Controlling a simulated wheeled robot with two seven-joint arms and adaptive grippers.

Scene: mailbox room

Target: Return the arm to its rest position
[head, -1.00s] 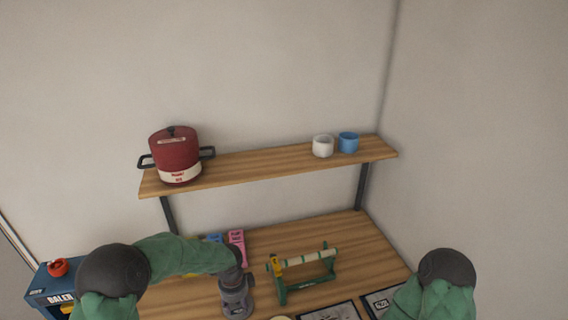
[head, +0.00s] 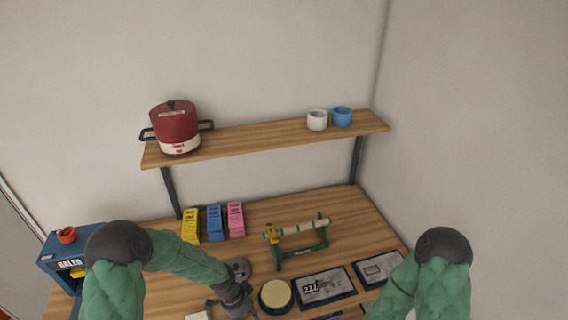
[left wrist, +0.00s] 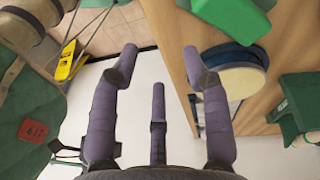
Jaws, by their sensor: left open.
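My left arm comes in from the left of the head view, with its forearm angled down to the right. My left gripper (head: 251,309) is at the bottom edge there, partly cut off, beside the round cream-topped pad (head: 276,295). In the left wrist view, the purple fingers of my left gripper (left wrist: 158,72) are spread apart with nothing between them. They are beside the wooden table's edge, with pale floor behind them. My right arm shows at the lower right of the head view, but its gripper is out of frame.
The wooden table (head: 345,222) holds yellow, blue and pink boxes (head: 214,222), a green roller stand (head: 298,240) and framed pads (head: 324,288). The shelf (head: 255,139) above carries a red pot (head: 176,130) and two cups (head: 330,118). A blue baler (head: 68,254) stands left.

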